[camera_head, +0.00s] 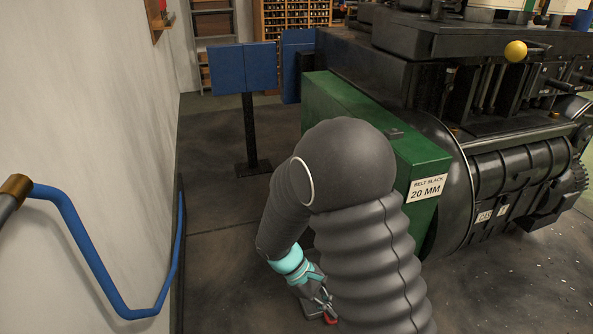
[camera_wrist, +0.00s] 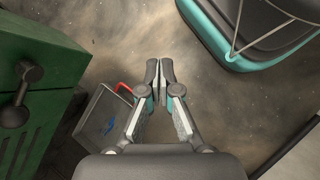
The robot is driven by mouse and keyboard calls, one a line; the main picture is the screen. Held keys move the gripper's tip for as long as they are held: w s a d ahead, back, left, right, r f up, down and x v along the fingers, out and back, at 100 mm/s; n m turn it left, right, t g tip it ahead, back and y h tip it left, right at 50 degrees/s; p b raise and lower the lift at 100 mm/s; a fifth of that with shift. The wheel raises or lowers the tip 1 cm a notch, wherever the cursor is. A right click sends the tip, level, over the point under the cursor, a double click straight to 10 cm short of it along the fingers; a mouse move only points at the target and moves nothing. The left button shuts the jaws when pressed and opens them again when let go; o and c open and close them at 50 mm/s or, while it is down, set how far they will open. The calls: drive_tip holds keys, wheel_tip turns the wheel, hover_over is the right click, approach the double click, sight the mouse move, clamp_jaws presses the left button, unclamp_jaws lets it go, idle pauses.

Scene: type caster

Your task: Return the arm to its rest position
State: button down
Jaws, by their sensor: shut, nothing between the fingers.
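My gripper (camera_wrist: 165,78) points at the dusty floor in the wrist view. Its two fingers are together with nothing between them. In the head view my grey, ribbed arm fills the lower middle and bends down. My gripper (camera_head: 325,300) shows low there, left of the arm's near part and partly hidden by it. The wrist view shows a grey box (camera_wrist: 103,122) with a red handle on the floor, left of my fingers.
A green guard (camera_head: 345,110) labelled "BELT SLACK 20 MM" stands right of my arm on a large black machine (camera_head: 510,160). A blue rail (camera_head: 95,255) runs along the left wall. A blue panel stand (camera_head: 250,130) is behind. Floor between wall and arm is clear.

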drive_tip(key=s+d+r+m+t+y, duration=0.2)
drive_tip(key=s+r+m+t, duration=0.1)
drive_tip(key=r, duration=0.6)
drive_tip(key=s+d+r+m+t+y, duration=0.3)
drive_tip(key=s+r, duration=0.1)
drive_tip(key=r, duration=0.5)
drive_tip(key=s+d+r+m+t+y+p, duration=0.1)
drive_tip(key=s+r+m, duration=0.3)
drive_tip(key=r, duration=0.4)
drive_tip(key=shift+s+d+r+t+y, duration=0.3)
drive_tip(key=shift+d+r+t+y, duration=0.1)
drive_tip(key=shift+d+t+y, duration=0.4)
drive_tip(key=shift+d, duration=0.1)
